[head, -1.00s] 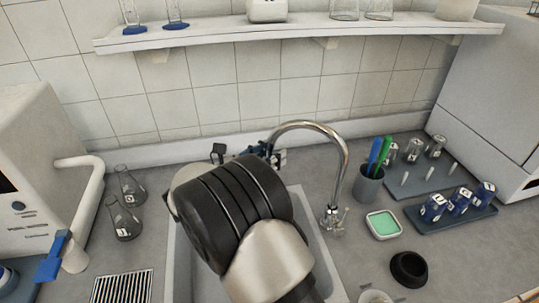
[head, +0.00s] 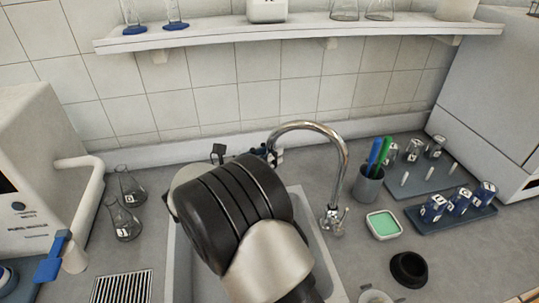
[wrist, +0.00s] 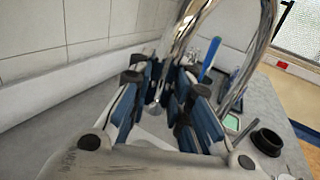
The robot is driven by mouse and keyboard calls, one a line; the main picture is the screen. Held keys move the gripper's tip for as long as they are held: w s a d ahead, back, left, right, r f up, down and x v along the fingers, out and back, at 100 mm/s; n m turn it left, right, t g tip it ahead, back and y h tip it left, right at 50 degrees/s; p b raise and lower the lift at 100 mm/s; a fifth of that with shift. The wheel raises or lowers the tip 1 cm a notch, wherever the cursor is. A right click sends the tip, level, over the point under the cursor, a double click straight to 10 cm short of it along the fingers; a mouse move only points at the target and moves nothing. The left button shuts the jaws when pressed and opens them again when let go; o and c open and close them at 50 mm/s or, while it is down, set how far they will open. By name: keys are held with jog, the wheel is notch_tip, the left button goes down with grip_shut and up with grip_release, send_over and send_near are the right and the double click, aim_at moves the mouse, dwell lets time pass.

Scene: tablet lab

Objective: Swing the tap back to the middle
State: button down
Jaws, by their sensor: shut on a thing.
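The chrome tap (head: 345,165) rises from its base at the right rim of the sink and arches over to the left in the head view. In the wrist view its shiny spout (wrist: 180,40) comes down between the blue-padded fingers of my gripper (wrist: 168,92). My gripper (head: 263,152) is at the free end of the spout in the head view and is shut on it. My arm hides much of the gripper and the left part of the sink (head: 318,255) in the head view.
Right of the tap stand a grey cup (head: 368,185) with pens, a green sponge dish (head: 383,225), a black ring-shaped holder (head: 408,270) and a blue vial rack (head: 452,217). Two flasks (head: 124,222) stand at left. A shelf (head: 300,33) runs along the wall above.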

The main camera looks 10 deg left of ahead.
jog(key=shift+s, duration=0.1)
jog(key=s+d+n+t+y+p, duration=0.2)
jog(key=s+y, duration=0.4)
jog(key=s, duration=0.3)
jog(key=shift+n+t, duration=0.5)
jog(key=shift+n, duration=0.7)
jog(key=shift+a, duration=0.1)
jog(key=c, duration=1.7)
grip_release()
jog(key=shift+s+a, duration=0.1)
jog(key=shift+a, duration=0.05)
jog(key=shift+o, duration=1.1)
